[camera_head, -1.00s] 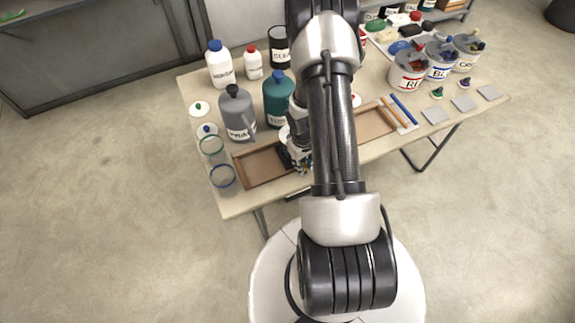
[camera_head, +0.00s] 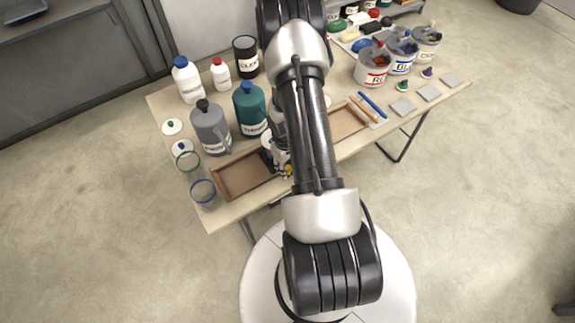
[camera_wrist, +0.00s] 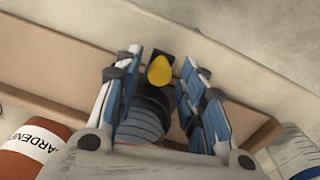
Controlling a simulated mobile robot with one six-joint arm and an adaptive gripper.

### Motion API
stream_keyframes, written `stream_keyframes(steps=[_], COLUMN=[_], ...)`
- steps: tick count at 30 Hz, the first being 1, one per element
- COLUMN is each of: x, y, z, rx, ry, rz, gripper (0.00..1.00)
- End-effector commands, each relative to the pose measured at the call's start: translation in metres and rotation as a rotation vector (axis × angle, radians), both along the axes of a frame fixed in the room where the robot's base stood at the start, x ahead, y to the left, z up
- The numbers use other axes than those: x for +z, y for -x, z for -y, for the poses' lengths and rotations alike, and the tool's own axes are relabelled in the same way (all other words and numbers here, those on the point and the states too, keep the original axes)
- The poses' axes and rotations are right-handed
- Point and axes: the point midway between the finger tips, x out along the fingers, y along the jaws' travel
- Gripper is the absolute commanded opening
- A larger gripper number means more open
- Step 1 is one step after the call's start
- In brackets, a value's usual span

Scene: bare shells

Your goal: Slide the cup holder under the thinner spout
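My gripper (camera_head: 283,170) is low at the right end of a shallow brown tray (camera_head: 222,193) on the table, partly hidden by my arm. In the wrist view its fingers (camera_wrist: 163,58) stand apart on either side of a dark piece with a yellow tip (camera_wrist: 160,70), with small gaps visible. A blue-grey ribbed round part (camera_wrist: 142,122) lies below it. A teal jug (camera_head: 249,103), whose label seems to read thinner, and a grey jug (camera_head: 208,122) with a side spout or handle stand behind the tray. I cannot make out which piece is the cup holder.
Clear cups with a green rim (camera_head: 188,160) and a blue rim (camera_head: 203,193) stand left of the tray. White bottles (camera_head: 187,80) and a black can (camera_head: 246,56) stand behind. Labelled pots (camera_head: 373,66) are at right. A red hardener can (camera_wrist: 32,148) is close at lower left.

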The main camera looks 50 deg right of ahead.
Motion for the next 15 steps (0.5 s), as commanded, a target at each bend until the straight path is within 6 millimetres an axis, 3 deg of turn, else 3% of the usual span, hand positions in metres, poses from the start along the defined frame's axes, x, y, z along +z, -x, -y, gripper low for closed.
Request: stream_keyframes(steps=[10,15], x=[0.002,0.023], y=[0.000,-0.001], z=[0.000,0.000], rx=[0.000,-0.001], ry=[0.001,0.003], rz=[0.001,0.003], gripper=[0.41,0.41])
